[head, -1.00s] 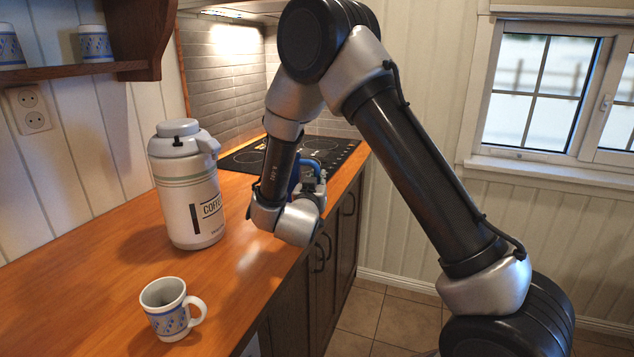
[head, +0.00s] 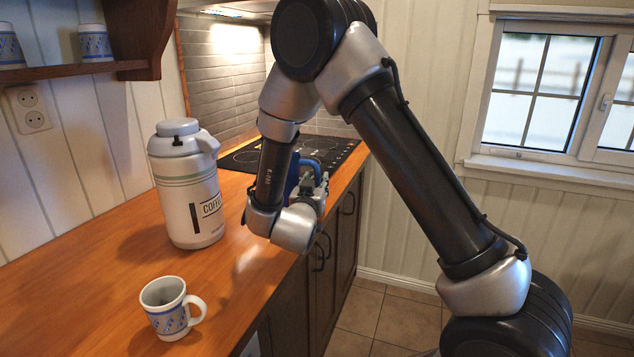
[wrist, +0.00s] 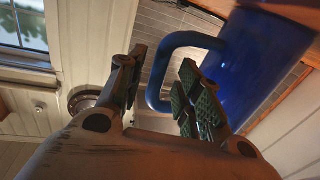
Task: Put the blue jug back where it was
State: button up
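The blue jug (wrist: 245,65) fills the upper right of the wrist view, with its blue loop handle (wrist: 185,40) facing my gripper (wrist: 162,62). The two fingers are apart. The outer bar of the handle shows in the gap between them, and the right finger overlaps the lower part of the loop. I see no clear grip on it. In the head view the jug (head: 291,178) is mostly hidden behind my arm, near the counter's right edge by the hob. My gripper (head: 318,186) is beside it there.
A white coffee flask (head: 188,190) stands on the wooden counter (head: 90,255) left of my arm. A patterned mug (head: 168,318) stands nearer the front. The black hob (head: 340,150) lies behind. More cups sit on a wall shelf (head: 75,73). The front left counter is clear.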

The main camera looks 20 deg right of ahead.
jog(key=v, duration=0.9)
jog(key=shift+s+a, duration=0.1)
jog(key=shift+s, duration=0.25)
jog(key=shift+w+r, duration=0.15)
jog(key=shift+w, duration=0.1)
jog(key=w+d+r+g+y, duration=0.1)
jog(key=w+r+g+y, duration=0.1)
jog(key=w+r+y, duration=0.25)
jog(key=s+d+r+n+g+y, duration=0.3)
jog(key=s+d+r+y, duration=0.1)
jog(key=s+r+y, duration=0.25)
jog(key=s+d+g+h, duration=0.1)
jog(key=s+d+g, duration=0.1)
jog(key=s+d, duration=0.3)
jog(key=s+d+n+g+h, duration=0.1)
jog(key=s+d, duration=0.4)
jog(key=s, duration=0.7)
jog(key=s+d+g+h, duration=0.1)
jog(key=s+d+g, duration=0.3)
jog(key=s, duration=0.5)
jog(key=shift+d+r+n, duration=0.3)
jog(key=shift+d+r, duration=0.1)
jog(key=shift+a, duration=0.1)
